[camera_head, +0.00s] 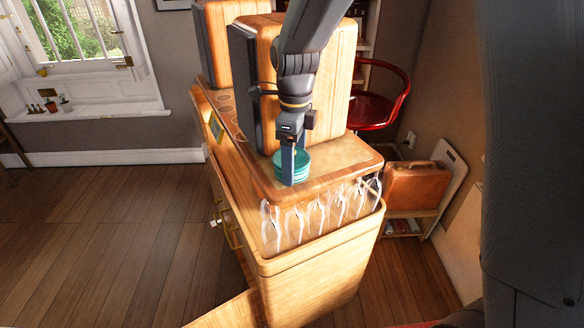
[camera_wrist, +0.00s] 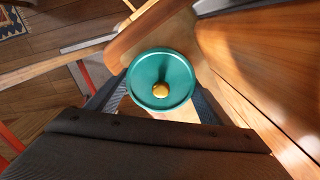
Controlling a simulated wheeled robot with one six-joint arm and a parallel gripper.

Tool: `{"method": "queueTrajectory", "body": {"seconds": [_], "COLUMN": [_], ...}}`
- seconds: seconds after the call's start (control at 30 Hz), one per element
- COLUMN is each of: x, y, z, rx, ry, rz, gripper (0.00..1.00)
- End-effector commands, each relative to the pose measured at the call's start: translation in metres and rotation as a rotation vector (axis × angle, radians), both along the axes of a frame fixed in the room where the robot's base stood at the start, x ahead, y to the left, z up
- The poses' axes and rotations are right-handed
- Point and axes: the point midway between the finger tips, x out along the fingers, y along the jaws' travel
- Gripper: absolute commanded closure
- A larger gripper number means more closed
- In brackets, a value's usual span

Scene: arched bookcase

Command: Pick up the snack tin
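The snack tin is a round teal tin (camera_head: 280,161) standing near the front end of the wooden cabinet top. In the wrist view its lid (camera_wrist: 160,65) shows from above, with a gold knob at the lower middle. My gripper (camera_head: 296,160) is lowered over the tin, its fingers pointing down. In the wrist view the two fingers stand on the left and right sides of the tin, spread about its width. I cannot tell whether they touch it. In the head view the near finger covers part of the tin.
The tin stands on a wooden cabinet (camera_head: 328,158) with a tall wooden box (camera_head: 320,80) close behind. Clear glasses (camera_head: 318,215) hang at the cabinet's front end. A red chair (camera_head: 380,105) and a brown case (camera_head: 416,184) are to the right. Open floor lies left.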

Motion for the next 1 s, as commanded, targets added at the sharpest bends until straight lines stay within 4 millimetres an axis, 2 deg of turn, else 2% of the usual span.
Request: {"method": "queueTrajectory", "body": {"seconds": [0.1,0.37,0.53,0.67,1.0], "x": [0.000,0.000,0.001,0.001,0.002], "y": [0.000,0.000,0.000,0.000,0.000], "z": [0.000,0.002,0.014,0.032,0.103], "rx": [0.000,0.001,0.001,0.001,0.002], "ry": [0.000,-0.001,-0.003,-0.004,-0.006], "rz": [0.000,0.000,0.000,0.000,0.000], "gripper": [0.52,0.53,0.53,0.53,0.53]}}
